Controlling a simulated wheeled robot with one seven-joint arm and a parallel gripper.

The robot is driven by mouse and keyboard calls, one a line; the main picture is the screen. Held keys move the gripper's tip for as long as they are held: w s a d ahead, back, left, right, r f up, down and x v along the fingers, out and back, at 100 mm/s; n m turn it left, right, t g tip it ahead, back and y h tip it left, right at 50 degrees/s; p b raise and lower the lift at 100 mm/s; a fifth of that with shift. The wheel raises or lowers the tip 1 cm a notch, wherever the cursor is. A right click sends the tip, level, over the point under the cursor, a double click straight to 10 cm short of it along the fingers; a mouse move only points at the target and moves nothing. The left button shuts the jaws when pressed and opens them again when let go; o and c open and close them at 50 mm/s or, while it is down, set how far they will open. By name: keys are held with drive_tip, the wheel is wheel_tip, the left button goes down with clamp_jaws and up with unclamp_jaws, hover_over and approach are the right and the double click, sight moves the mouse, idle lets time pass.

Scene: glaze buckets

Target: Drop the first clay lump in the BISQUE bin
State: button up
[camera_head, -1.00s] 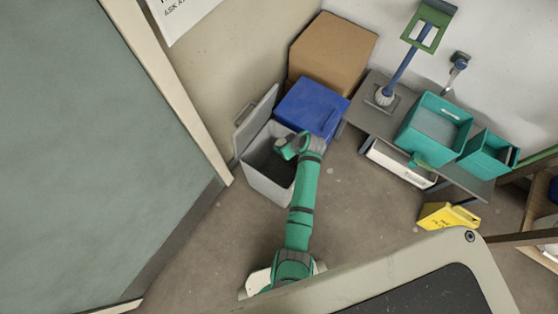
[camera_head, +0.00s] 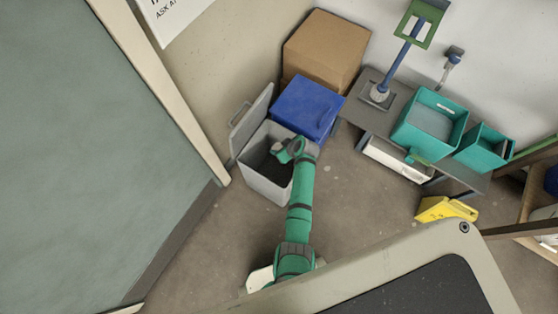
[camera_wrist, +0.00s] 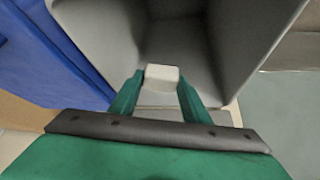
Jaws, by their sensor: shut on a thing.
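A grey bin (camera_head: 266,187) with its lid (camera_head: 250,118) swung open stands on the floor by the wall. I can read no BISQUE label on it. My gripper (camera_head: 279,152) is over the bin's dark opening. In the wrist view, my gripper (camera_wrist: 160,88) is shut on a pale, blocky clay lump (camera_wrist: 162,74) between its green fingertips. The grey inner walls of the bin (camera_wrist: 235,35) surround the lump in that view. In the head view, I cannot make out the lump clearly at my gripper.
A blue bin (camera_head: 308,106) with a closed top stands right beside the grey bin, also at the left of the wrist view (camera_wrist: 50,50). A cardboard box (camera_head: 326,52) is behind it. A grey bench (camera_head: 372,118) with teal bins (camera_head: 428,125) and a yellow container (camera_head: 445,209) are right.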

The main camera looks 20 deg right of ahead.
drive_tip(key=o, duration=1.2)
drive_tip(key=shift+c, duration=0.2)
drive_tip(key=shift+r, duration=0.1)
drive_tip(key=v, duration=1)
drive_tip(key=shift+s+r, duration=0.2)
drive_tip(key=shift+r, duration=0.05)
drive_tip(key=s+a+r+m+t+h, duration=0.2)
drive_tip(key=s+a+m+t+h, duration=0.15)
drive_tip(key=s+a, duration=1.05)
drive_tip(key=s+a+r+t, duration=0.2)
drive_tip(key=s+r, duration=0.3)
drive_tip(key=r, duration=0.3)
drive_tip(key=s+a+r+t, duration=0.1)
drive_tip(key=s+r+t, duration=0.1)
drive_tip(key=s+r, duration=0.3)
drive_tip(key=s+a+r+m+t, duration=0.1)
drive_tip(key=s+r, duration=0.4)
drive_tip(key=r, duration=0.8)
drive_tip(key=shift+a+r+t+y, duration=0.25)
drive_tip(key=shift+a+t+y, duration=0.2)
drive_tip(key=shift+a, duration=0.35)
